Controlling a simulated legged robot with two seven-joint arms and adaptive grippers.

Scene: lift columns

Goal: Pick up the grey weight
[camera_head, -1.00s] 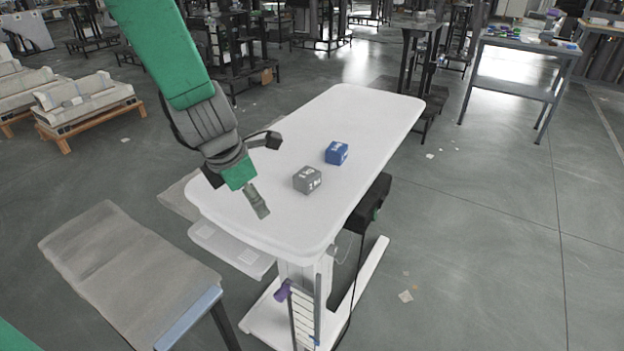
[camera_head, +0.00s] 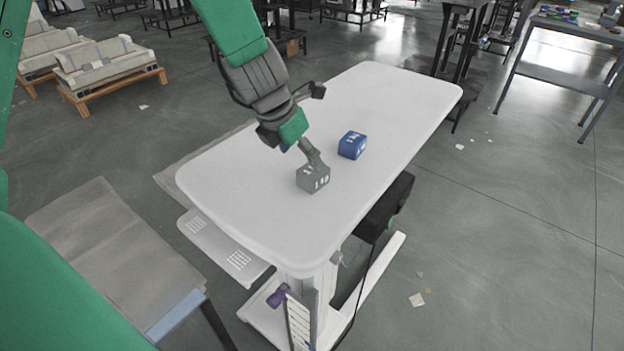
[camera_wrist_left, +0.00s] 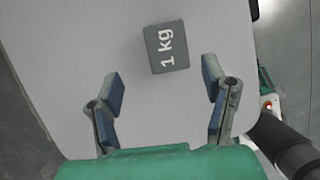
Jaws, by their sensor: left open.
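The grey weight (camera_head: 311,181) is a small block with white lettering on the white table (camera_head: 235,180). In the left wrist view the grey weight (camera_wrist_left: 167,48) reads "1 kg" and lies just beyond the fingertips, between their lines. My left gripper (camera_head: 307,157) is over the table, and one finger overlaps the weight's top edge in the head view. In the left wrist view my left gripper (camera_wrist_left: 160,80) is open and empty, its blue-padded fingers spread apart. Contact with the weight cannot be seen. My right gripper is out of view.
A blue block (camera_head: 352,145) stands close by, behind and right of the grey weight. A grey-topped bench (camera_head: 110,255) is at lower left. A pallet with pale blocks (camera_head: 105,65) is at back left. The far part of the table is clear.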

